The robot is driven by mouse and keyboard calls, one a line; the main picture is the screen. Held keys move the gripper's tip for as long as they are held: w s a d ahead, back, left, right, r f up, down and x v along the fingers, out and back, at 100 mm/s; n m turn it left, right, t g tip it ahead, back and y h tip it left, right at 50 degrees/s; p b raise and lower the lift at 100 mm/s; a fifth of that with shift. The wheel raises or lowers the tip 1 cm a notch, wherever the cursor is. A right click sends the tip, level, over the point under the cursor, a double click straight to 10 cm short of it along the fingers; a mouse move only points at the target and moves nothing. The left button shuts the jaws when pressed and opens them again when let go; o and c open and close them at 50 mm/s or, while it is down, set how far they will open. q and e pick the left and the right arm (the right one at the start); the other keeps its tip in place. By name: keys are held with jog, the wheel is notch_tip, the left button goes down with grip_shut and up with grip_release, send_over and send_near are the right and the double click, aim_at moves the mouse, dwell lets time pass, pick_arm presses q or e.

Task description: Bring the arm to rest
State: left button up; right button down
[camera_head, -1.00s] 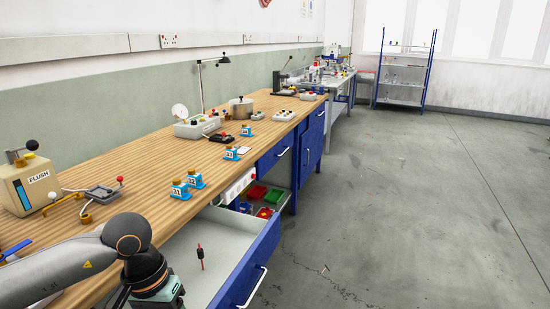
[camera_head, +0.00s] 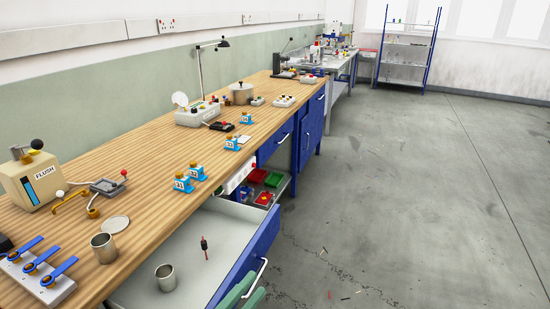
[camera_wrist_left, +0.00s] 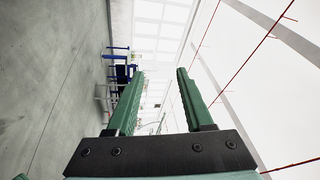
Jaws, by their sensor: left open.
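My left gripper (camera_wrist_left: 160,74) is open in the left wrist view, with nothing between its two green fingers. It points out over the room, and the floor, far furniture and pale windows lie beyond it. The rest of the left arm is out of the head view.
The wooden bench (camera_head: 140,150) runs along the left wall. A metal cup (camera_head: 104,248) stands on it near a blue-handled valve block (camera_head: 37,272). Another metal cup (camera_head: 166,277) stands in the drawer beside a small red and black item (camera_head: 204,246). The floor (camera_head: 430,200) at right is mostly clear.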

pick_arm(q)
jog(key=s+a+f+n+g+y, duration=0.2)
jog(key=s+a+f+n+y, duration=0.1)
jog(key=f+n, duration=0.4)
jog(key=s+a+f+n+g+y+p, duration=0.1)
jog(key=s+a+f+n+g+y, duration=0.1)
jog(key=s+a+f+n+y, duration=0.2)
jog(key=s+a+f+n+g+y+p, duration=0.1)
jog(key=s+a+f+n+g+y, duration=0.1)
jog(key=s+a+f+n, duration=0.3)
jog(key=s+f+n+y, duration=0.1)
jog(key=s+f+n, duration=0.2)
jog(key=f+n, duration=0.2)
jog(key=shift+s+f+g, duration=0.15)
jog(key=shift+f+g, duration=0.25)
jog(key=shift+f, duration=0.45)
